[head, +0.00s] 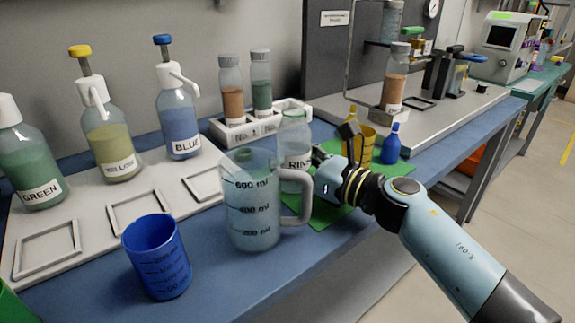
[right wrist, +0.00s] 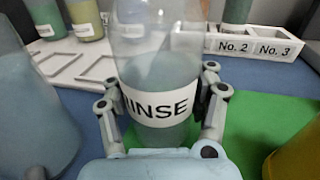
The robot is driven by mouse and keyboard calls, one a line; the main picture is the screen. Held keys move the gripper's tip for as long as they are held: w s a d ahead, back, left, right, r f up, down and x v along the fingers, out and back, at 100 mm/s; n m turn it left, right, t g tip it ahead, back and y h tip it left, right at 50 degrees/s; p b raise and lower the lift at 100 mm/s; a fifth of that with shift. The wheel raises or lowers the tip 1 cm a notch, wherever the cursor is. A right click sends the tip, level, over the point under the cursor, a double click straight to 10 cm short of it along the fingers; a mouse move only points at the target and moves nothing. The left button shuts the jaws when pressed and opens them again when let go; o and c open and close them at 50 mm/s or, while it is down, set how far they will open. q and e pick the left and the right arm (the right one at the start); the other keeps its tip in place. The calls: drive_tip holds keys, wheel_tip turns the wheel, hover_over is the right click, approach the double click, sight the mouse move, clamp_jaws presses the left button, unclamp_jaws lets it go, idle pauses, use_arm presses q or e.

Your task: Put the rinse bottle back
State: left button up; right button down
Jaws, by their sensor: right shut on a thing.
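The rinse bottle (head: 294,135) is clear, with a white label and pale liquid inside. It stands upright behind the large measuring jug (head: 252,200), which hides part of it in the head view. My right gripper (head: 317,163) comes in from the right and is shut on the rinse bottle. In the right wrist view the two fingers clasp the bottle (right wrist: 160,75) on both sides at label height. A green mat (head: 325,212) lies beneath and beside the bottle. I cannot tell whether the bottle's base touches it. My left gripper is not in view.
A blue beaker (head: 157,262) stands in front left. A yellow beaker (head: 358,147) and small blue bottle (head: 391,147) stand right of the gripper. GREEN, YELLOW and BLUE bottles stand on a tray with empty square frames (head: 137,213). A white rack (head: 232,131) holds two vials behind.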

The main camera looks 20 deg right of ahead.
drive_tip(key=shift+f, duration=0.15)
drive_tip(key=shift+f, duration=0.15)
drive_tip(key=shift+c, duration=1.8)
unclamp_jaws()
drive_tip(key=shift+s+d, duration=0.15)
drive_tip(key=shift+s, duration=0.05)
drive_tip(key=b+v, duration=0.1)
drive_tip(key=v, duration=1)
drive_tip(key=shift+s+d, duration=0.15)
drive_tip(key=shift+s, duration=0.1)
